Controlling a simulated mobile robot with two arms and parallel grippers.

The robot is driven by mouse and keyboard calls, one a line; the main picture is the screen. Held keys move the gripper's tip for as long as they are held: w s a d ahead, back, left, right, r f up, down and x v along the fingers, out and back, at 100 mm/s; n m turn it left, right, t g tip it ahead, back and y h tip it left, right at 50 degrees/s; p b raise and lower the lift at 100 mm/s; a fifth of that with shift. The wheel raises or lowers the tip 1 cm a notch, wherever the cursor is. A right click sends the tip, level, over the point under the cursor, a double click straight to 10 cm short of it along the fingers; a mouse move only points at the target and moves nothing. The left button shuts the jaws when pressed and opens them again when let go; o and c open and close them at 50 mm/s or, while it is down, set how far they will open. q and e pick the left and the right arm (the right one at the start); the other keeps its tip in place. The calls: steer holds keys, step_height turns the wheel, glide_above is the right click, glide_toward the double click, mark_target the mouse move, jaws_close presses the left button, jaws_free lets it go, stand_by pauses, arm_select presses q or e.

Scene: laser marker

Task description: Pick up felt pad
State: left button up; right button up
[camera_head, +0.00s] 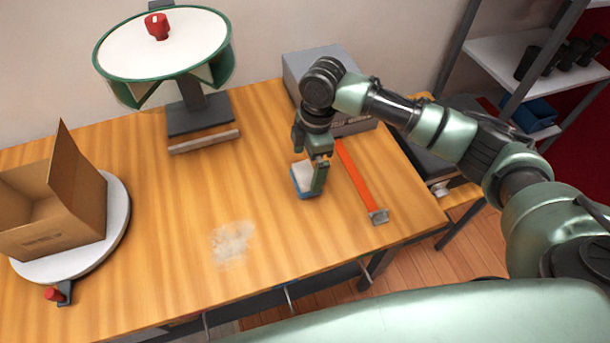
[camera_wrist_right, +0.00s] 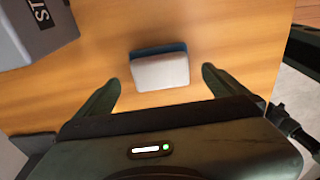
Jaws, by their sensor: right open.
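The felt pad (camera_head: 299,179) is a small block with a white face and a blue layer, lying on the wooden table. In the right wrist view the pad (camera_wrist_right: 160,71) sits ahead of and between the two fingers, with a gap on each side. My right gripper (camera_head: 316,190) is open and points down at the pad, partly covering it in the head view. In the right wrist view its dark fingers (camera_wrist_right: 162,86) are spread apart and hold nothing. My left gripper is not in view.
An orange bar (camera_head: 361,178) with a metal end lies right of the pad. A grey box (camera_head: 308,62) stands behind. A round white-and-green stand (camera_head: 185,87) is at back left, and an open cardboard box (camera_head: 75,200) on a white disc at left. The front middle is clear except a pale smudge.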

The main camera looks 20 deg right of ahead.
mark_target(305, 173)
steer(key=f, duration=0.2)
steer(key=f+p, duration=0.1)
steer(key=shift+s+a+f, duration=0.1)
steer(key=shift+a+f, duration=0.15)
steer(key=shift+f, duration=0.1)
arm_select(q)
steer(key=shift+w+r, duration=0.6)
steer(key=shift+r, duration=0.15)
arm_select(e)
steer(key=shift+f, duration=0.3)
steer(key=c, duration=1.3)
steer(key=shift+r, duration=0.2)
arm_select(q)
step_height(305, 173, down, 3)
steer(key=b, duration=0.3)
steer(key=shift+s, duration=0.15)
arm_select(e)
step_height(305, 173, up, 20)
steer(key=shift+f, duration=0.1)
